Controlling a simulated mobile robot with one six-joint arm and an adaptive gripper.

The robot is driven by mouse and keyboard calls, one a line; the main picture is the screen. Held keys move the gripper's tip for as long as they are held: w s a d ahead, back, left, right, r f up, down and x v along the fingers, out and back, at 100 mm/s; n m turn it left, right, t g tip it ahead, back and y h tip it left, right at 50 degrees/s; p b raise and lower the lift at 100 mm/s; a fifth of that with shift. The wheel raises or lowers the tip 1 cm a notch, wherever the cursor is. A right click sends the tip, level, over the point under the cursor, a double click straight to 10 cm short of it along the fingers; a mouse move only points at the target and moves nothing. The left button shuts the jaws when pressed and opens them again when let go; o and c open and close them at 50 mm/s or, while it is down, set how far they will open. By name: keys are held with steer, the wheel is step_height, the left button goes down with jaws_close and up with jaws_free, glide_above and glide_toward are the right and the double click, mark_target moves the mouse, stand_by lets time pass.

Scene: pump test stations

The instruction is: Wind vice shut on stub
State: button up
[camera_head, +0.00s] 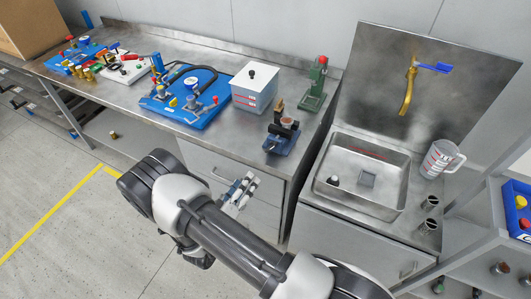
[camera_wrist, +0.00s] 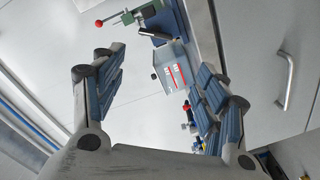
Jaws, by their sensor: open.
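The blue vice (camera_head: 282,144) stands near the right front edge of the steel bench. A short brownish round stub (camera_head: 289,123) sits at its top; the gap between jaws and stub is too small to tell. A dark bar lies across the vice's front. In the wrist view, part of the blue vice (camera_wrist: 171,20) shows at the top edge, mostly cut off. My gripper (camera_head: 240,188) is in front of the bench drawers, below and left of the vice, apart from it. In the wrist view my gripper (camera_wrist: 160,65) has its fingers wide apart with nothing between them.
A white-grey lidded box (camera_head: 254,88) stands behind and left of the vice. A green press (camera_head: 315,84) stands behind it. A blue pump board (camera_head: 185,100) is further left. The sink (camera_head: 362,175) is to the right. Floor is clear left of my arm.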

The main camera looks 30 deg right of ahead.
steer(key=b, duration=0.2)
glide_toward(270, 149)
steer(key=x, duration=0.9)
steer(key=shift+w+d+f, duration=0.15)
steer(key=shift+w+d, duration=0.05)
steer(key=shift+w, duration=0.05)
steer(key=shift+c, duration=0.3)
steer(key=c, duration=0.7)
